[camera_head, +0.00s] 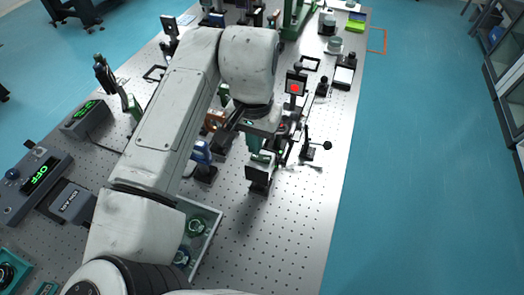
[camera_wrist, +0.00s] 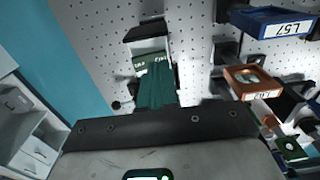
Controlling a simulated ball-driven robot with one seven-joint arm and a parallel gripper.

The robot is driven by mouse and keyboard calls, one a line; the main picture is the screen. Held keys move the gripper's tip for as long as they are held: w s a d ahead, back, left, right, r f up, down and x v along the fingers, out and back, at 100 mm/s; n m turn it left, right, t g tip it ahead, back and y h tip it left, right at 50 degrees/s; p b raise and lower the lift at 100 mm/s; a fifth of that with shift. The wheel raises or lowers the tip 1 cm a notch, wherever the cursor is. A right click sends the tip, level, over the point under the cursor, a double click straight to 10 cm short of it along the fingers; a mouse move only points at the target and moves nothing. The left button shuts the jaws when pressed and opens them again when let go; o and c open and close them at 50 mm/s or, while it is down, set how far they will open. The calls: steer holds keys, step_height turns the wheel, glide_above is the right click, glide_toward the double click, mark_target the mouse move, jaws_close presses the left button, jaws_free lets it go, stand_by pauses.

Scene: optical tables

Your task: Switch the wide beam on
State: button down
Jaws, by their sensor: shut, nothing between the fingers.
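My gripper (camera_head: 255,148) reaches over the middle of the optical table; its green fingers are shut and empty, and they also show in the wrist view (camera_wrist: 155,68). Just in front of the fingertips stands a small black-and-white post-mounted device (camera_head: 258,174). In the wrist view this device (camera_wrist: 150,50) has a green face with small, unreadable lettering. The fingertips overlap it; I cannot tell whether they touch. A red spot shows on a black screen (camera_head: 295,88) behind the gripper. Nothing I can read names the wide beam.
A controller showing green OFF (camera_head: 41,177) lies at the table's left. A blue mount labelled L57 (camera_wrist: 270,20) and an orange mount (camera_wrist: 252,82) stand right of my fingers in the wrist view. The table's front right is clear.

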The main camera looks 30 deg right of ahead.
step_height(320, 180, up, 5)
steer(key=p, duration=0.4)
steer(key=shift+r, duration=0.1)
stand_by(0.7)
